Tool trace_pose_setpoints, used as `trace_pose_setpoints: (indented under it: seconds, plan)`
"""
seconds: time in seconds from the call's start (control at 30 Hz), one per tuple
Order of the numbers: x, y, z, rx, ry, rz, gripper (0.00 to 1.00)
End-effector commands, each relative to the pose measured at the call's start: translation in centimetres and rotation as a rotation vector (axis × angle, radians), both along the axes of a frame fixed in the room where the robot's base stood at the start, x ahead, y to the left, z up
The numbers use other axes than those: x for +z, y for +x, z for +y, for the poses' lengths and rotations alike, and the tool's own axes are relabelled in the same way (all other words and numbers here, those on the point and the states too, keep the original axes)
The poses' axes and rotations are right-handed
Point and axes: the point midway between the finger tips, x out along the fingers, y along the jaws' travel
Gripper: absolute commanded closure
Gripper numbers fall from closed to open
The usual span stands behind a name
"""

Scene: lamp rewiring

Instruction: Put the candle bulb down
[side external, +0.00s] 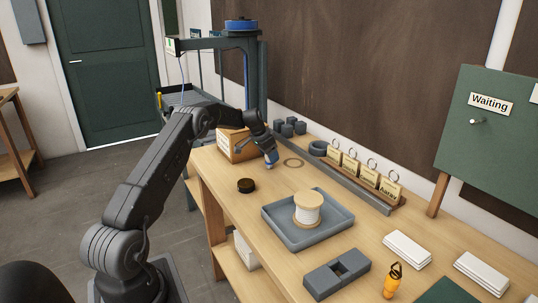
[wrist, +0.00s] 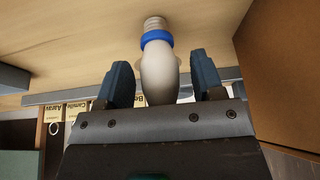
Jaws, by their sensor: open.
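The candle bulb (wrist: 158,75) is pale, with a blue band and a ridged metal base. In the wrist view it sits between the two dark fingers of my gripper (wrist: 161,80), with a gap on each side. The fingers are open around it. Its base points toward the wooden tabletop; I cannot tell for sure whether it touches. In the side view my gripper (side external: 269,157) is low over the bench's far left part, beside a wooden box (side external: 240,149). Only a small blue and pale bit of the bulb (side external: 271,165) shows there.
A thin ring (side external: 293,162) lies just right of my gripper. A dark round puck (side external: 246,186) and a grey tray (side external: 277,227) with a spool (side external: 308,208) are nearer. A rack of name tags (side external: 361,175) and grey blocks (side external: 290,127) line the back. Bench between is clear.

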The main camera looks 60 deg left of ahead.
Motion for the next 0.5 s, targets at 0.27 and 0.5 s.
trace_pose_setpoints:
  seconds: [0.27, 0.5]
  plan:
    - [3.9, -1.4, 0.1, 0.001, 0.004, -0.003, 0.38]
    - [8.4, -3.3, 0.0, 0.0, 0.003, -0.002, 0.38]
